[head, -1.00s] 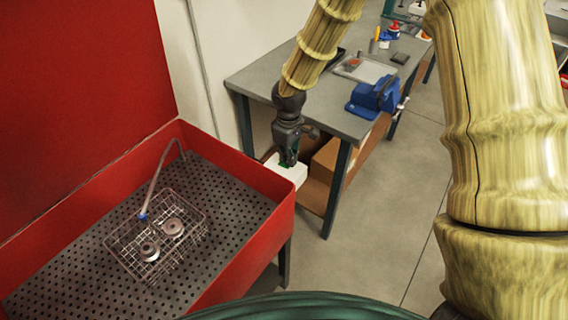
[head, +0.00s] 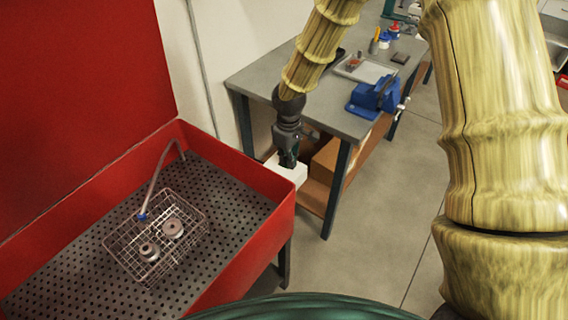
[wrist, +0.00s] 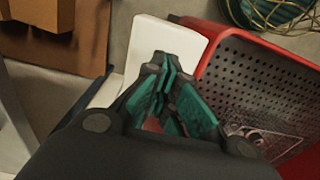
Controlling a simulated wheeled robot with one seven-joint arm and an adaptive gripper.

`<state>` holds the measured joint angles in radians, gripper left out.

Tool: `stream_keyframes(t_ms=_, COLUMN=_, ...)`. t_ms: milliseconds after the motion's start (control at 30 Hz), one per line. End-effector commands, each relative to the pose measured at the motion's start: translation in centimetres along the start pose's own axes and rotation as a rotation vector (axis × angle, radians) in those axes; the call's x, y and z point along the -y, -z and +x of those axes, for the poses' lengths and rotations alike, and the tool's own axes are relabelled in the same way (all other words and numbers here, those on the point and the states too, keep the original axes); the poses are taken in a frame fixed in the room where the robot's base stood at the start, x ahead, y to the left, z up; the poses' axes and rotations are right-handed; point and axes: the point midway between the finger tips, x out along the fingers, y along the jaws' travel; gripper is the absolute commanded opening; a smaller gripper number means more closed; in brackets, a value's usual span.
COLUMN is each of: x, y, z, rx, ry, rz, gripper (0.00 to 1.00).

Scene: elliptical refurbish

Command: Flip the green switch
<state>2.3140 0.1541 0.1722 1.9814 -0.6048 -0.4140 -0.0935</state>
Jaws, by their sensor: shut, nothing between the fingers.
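A white box (head: 287,174) sits at the right outer side of the red wash tub, beside the workbench. It also shows in the wrist view (wrist: 170,38), just beyond my fingertips. My gripper (head: 288,163) points down over the white box, shut and empty. In the wrist view its dark fingers with green pads (wrist: 165,64) lie in front of the box. I cannot make out a green switch apart from these pads; the fingers hide part of the box. Whether the fingertips touch the box I cannot tell.
The red tub (head: 250,172) holds a wire basket (head: 155,242) with round metal parts and a hose. The grey workbench (head: 262,80), with a blue vise (head: 372,97), stands behind my gripper. Cardboard boxes (head: 322,180) sit below it. Open floor lies to the right.

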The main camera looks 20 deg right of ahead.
Motion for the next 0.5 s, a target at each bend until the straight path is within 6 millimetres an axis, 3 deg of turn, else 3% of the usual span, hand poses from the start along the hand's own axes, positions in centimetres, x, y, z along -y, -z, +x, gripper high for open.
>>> stream_keyframes(t_ms=500, x=0.03, y=0.0, z=0.32, rx=0.0, ry=0.0, rz=0.0, gripper=0.0)
